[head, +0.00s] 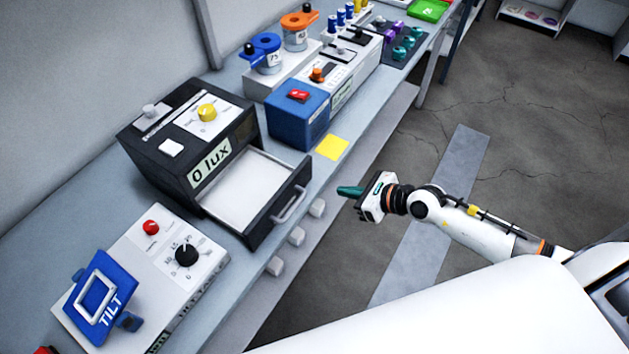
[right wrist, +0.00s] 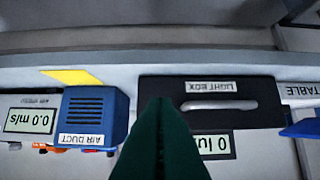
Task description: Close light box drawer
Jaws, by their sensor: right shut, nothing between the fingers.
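The light box (head: 196,140) is a black box with a "0 lux" display on the bench in the head view. Its drawer (head: 254,196) is pulled out toward the bench's front edge, with a white inside and a grey handle (head: 291,206). In the right wrist view the drawer front (right wrist: 255,92) carries an upside-down "LIGHT BOX" label and a pale handle (right wrist: 219,104). My right gripper (head: 349,191) has dark green fingers, shut and empty, in front of the bench, to the right of the drawer and apart from it. My left gripper is not in view.
A tilt table box (head: 150,262) with a blue plate stands at the near left. A blue air duct box (head: 298,118) and a yellow note (head: 332,147) lie beyond the drawer. Several grey knobs (head: 297,236) line the bench front. The floor at right is clear.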

